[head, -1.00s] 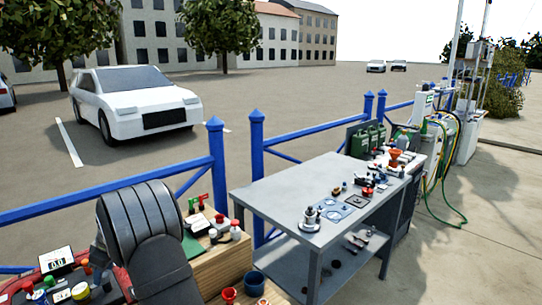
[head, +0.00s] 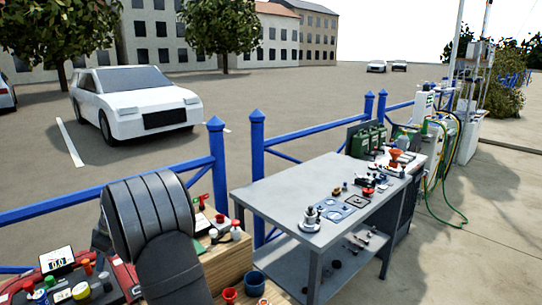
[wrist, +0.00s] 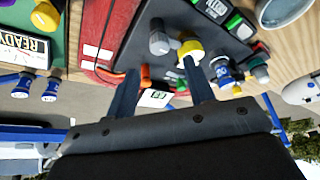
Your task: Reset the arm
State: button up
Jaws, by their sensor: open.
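My gripper (wrist: 160,80) shows in the wrist view with its two dark fingers apart and nothing between them that I can see held. Past the fingertips are a grey bolt-like piece (wrist: 160,40) and a yellow-capped item (wrist: 190,48) on a dark surface with a red edge. In the head view my dark arm fills the lower left and hides part of the wooden bench; the gripper itself is not visible there.
A display (head: 57,260) and several small bottles stand at the lower left. A wooden bench (head: 228,268) carries small items, with a red cup (head: 229,295) and a blue cup (head: 254,283) nearby. A grey workbench (head: 275,195) with tools stands right. Blue railings (head: 217,165) run behind.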

aim_at(104, 275)
jog(key=v, duration=1.1)
jog(key=x, duration=1.8)
jog(key=shift+a, duration=0.1)
jog(key=shift+s+r+m+t, duration=0.1)
jog(key=shift+m+t, duration=0.2)
jog(key=shift+m, duration=0.5)
jog(key=m+t, duration=0.1)
jog(key=m, duration=0.3)
jog(key=shift+s+a+m+t+h, duration=0.1)
jog(key=shift+m+t+h, duration=0.45)
jog(key=shift+m, duration=1.05)
jog(key=shift+s+m+t+h, duration=0.1)
jog(key=shift+m+t+h, duration=0.45)
jog(key=shift+m, duration=1.05)
jog(key=shift+s+r, duration=0.2)
jog(key=shift+r, duration=0.35)
